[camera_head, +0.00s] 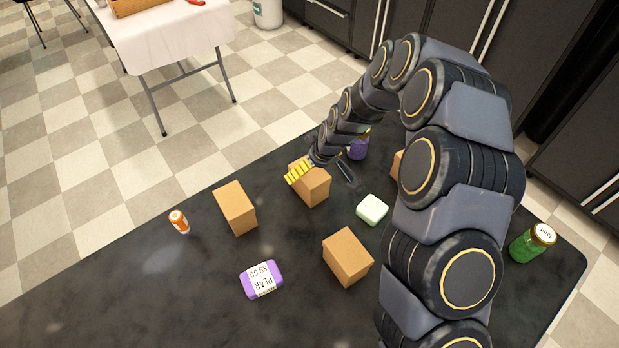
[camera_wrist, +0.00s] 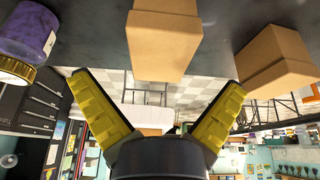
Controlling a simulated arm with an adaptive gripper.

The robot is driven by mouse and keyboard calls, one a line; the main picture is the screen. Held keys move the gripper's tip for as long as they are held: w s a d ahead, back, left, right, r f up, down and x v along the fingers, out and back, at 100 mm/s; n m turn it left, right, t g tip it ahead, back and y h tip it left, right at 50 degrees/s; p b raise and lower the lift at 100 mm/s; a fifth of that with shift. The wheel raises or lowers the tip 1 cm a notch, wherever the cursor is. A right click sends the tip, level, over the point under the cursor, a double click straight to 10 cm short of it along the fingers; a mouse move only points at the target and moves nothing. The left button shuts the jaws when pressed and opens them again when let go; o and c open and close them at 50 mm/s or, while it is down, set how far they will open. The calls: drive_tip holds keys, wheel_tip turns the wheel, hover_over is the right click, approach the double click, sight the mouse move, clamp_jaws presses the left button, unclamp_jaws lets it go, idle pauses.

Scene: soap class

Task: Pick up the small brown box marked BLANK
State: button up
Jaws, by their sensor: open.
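Several plain brown boxes stand on the dark table; I can read no BLANK mark on any. One box (camera_head: 314,189) is by my gripper (camera_head: 322,172), another box (camera_head: 236,208) stands to its left, and a third box (camera_head: 347,257) is nearer. A fourth box (camera_head: 396,164) is mostly hidden behind my arm. My gripper is open and empty, its yellow-padded fingers spread. In the wrist view, a box (camera_wrist: 163,45) lies ahead between the fingers (camera_wrist: 158,84), and another box (camera_wrist: 276,62) is at the right. I cannot tell whether either finger touches a box.
A purple-labelled jar (camera_head: 358,149) stands beyond the gripper. A pale green soap bar (camera_head: 372,209), a purple PEAR soap (camera_head: 262,280), an orange bottle (camera_head: 179,221) and a green jar (camera_head: 532,243) are on the table (camera_head: 120,290). Its left part is mostly clear.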

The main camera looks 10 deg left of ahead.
sight(310, 172)
drive_tip(key=x, duration=0.4)
drive_tip(key=shift+a+f, duration=0.1)
drive_tip(key=shift+f, duration=0.3)
drive_tip(key=shift+w+f, duration=0.1)
drive_tip(key=shift+f, duration=0.2)
drive_tip(key=c, duration=1.1)
drive_tip(key=shift+c, duration=0.2)
